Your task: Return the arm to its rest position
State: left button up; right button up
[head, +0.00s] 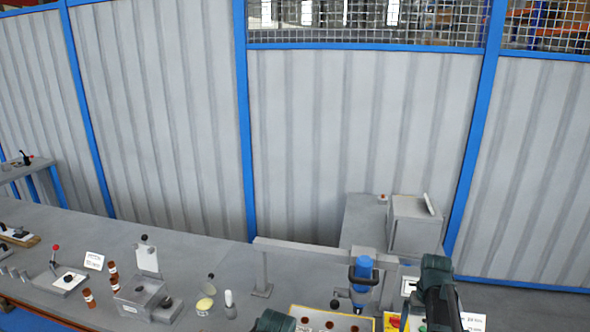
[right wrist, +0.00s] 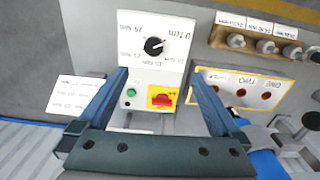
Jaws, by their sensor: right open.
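My right arm (head: 440,290) shows as dark green links at the lower right of the head view. Its gripper (right wrist: 157,75) shows in the right wrist view, with two blue-grey fingers spread apart and nothing held between them. Beyond the fingers is a white control box (right wrist: 150,20) with a black dial, a green button and a red switch on yellow. I cannot tell whether the fingers touch it. Another dark green arm part (head: 275,320) is cut off at the bottom of the head view. My left gripper is not in view.
A yellow-edged panel with brown holes (right wrist: 270,92) lies right of the fingers. A blue tool (head: 362,275) stands left of my right arm, and a grey cabinet (head: 413,230) behind. Small fixtures and a yellow-topped pot (head: 205,304) occupy the bench's left. A corrugated wall (head: 350,130) closes the back.

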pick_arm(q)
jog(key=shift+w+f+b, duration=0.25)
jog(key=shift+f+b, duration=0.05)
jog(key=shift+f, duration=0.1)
pick_arm(e)
jog(key=s+a+n, duration=0.2)
jog(key=s+a, duration=0.3)
jog(key=a, duration=0.4)
jog(key=s+a+n, duration=0.2)
jog(key=s+a, duration=0.4)
jog(key=a, duration=0.4)
jog(key=s+a+n+h, duration=0.1)
jog(key=s+a, duration=0.4)
jog(key=a, duration=0.5)
jog(key=shift+s+a+f+n, duration=0.15)
jog(key=shift+s+f+n, duration=0.15)
jog(key=shift+n, duration=0.3)
